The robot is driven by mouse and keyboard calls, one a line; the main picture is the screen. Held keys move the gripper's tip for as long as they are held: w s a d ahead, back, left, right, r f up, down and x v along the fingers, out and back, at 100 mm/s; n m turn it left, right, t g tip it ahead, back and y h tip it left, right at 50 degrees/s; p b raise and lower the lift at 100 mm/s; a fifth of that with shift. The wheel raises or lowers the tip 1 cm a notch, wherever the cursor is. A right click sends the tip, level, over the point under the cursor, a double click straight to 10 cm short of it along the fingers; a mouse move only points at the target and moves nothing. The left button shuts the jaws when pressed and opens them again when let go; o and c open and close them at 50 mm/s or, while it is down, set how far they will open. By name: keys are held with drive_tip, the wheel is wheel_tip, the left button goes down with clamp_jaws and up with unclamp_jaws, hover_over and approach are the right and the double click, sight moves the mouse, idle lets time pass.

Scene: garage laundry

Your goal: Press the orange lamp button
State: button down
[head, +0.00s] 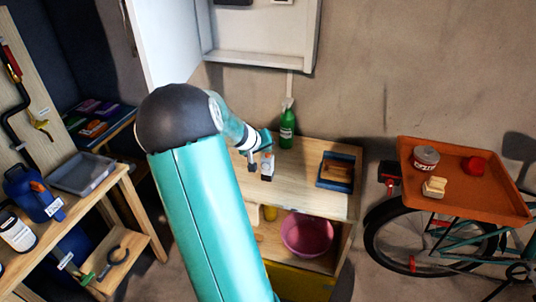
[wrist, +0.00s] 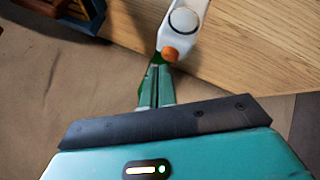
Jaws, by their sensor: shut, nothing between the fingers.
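A white lamp (wrist: 186,18) with a round grey-white disc lies over the wooden worktop in the wrist view. Its orange button (wrist: 170,54) is at the lamp's near end. My gripper (wrist: 158,68) is shut and empty, its teal fingertips just short of the button in the picture. I cannot tell if they touch it. In the head view the small white lamp (head: 267,168) shows on the worktop (head: 315,200), just below the end of my arm. My fingertips are hard to make out there.
A green spray bottle (head: 287,128) stands at the worktop's back edge. A blue tray (head: 336,172) with a brown brush-like item lies to the right. A pink basin (head: 307,234) is on the shelf below. An open white cabinet (head: 262,40) hangs above.

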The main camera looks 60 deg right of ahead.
drive_tip(key=shift+f, duration=0.45)
idle(0.4)
drive_tip(key=shift+r, duration=0.1)
drive_tip(key=shift+r, duration=0.8)
wheel_tip(320, 180, up, 6)
idle(0.5)
idle(0.5)
